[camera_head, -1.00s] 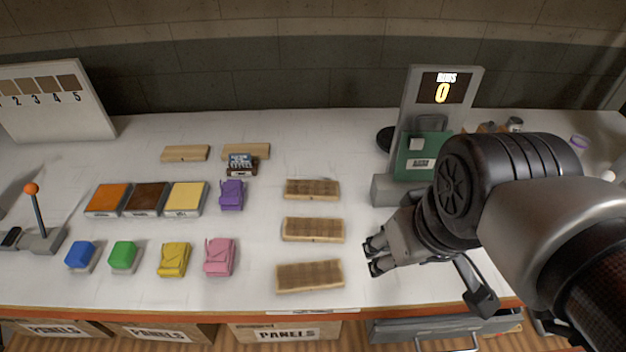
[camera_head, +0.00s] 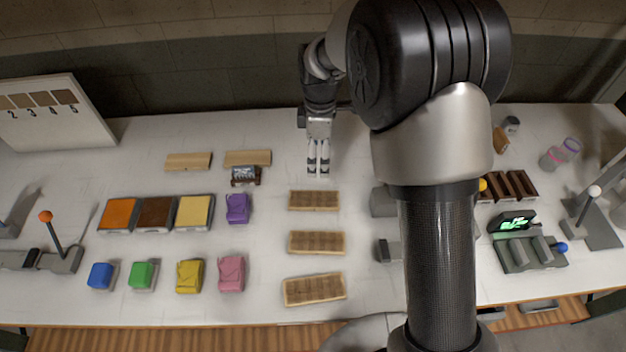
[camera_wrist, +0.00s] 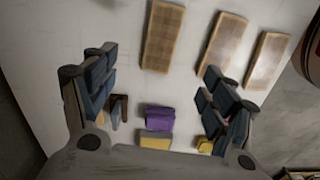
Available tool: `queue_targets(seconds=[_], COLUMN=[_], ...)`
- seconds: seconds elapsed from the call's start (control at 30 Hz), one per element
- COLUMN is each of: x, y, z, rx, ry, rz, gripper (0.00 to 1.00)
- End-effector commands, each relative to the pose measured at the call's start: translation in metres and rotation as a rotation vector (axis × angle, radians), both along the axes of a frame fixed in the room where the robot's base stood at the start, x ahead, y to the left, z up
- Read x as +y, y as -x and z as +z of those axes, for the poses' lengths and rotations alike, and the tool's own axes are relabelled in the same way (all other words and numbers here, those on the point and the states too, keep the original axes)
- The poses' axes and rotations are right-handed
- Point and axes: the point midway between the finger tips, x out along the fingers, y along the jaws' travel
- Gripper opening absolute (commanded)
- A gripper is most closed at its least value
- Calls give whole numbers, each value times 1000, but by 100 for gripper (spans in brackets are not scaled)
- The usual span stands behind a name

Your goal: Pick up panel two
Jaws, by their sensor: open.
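Three brown wooden panels lie flat in a column on the white table: a back panel (camera_head: 313,200), a middle panel (camera_head: 316,243) and a front panel (camera_head: 314,289). No number shows on them, so I cannot tell which is panel two. In the wrist view they are at the top: left panel (camera_wrist: 163,36), centre panel (camera_wrist: 222,48), right panel (camera_wrist: 269,60). My gripper (camera_head: 318,172) points down above the table, just behind the back panel. In the wrist view my gripper (camera_wrist: 157,92) has its fingers wide apart with nothing held between them.
Left of the panels are a purple block (camera_head: 237,208), a pink block (camera_head: 231,274) and a yellow block (camera_head: 189,276). Two pale wood strips lie behind, including one strip (camera_head: 248,158). A lever (camera_head: 55,240) stands far left. A device with a green display (camera_head: 512,224) stands right.

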Motion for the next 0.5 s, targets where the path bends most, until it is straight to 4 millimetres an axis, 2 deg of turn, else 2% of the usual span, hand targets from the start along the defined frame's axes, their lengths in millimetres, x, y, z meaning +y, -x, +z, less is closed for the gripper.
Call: queue_targets(seconds=[0.17, 0.5], x=[2, 2], y=[-1, 0], z=[-26, -100], rx=[10, 9], ry=[2, 2], rz=[21, 18], gripper=[78, 78])
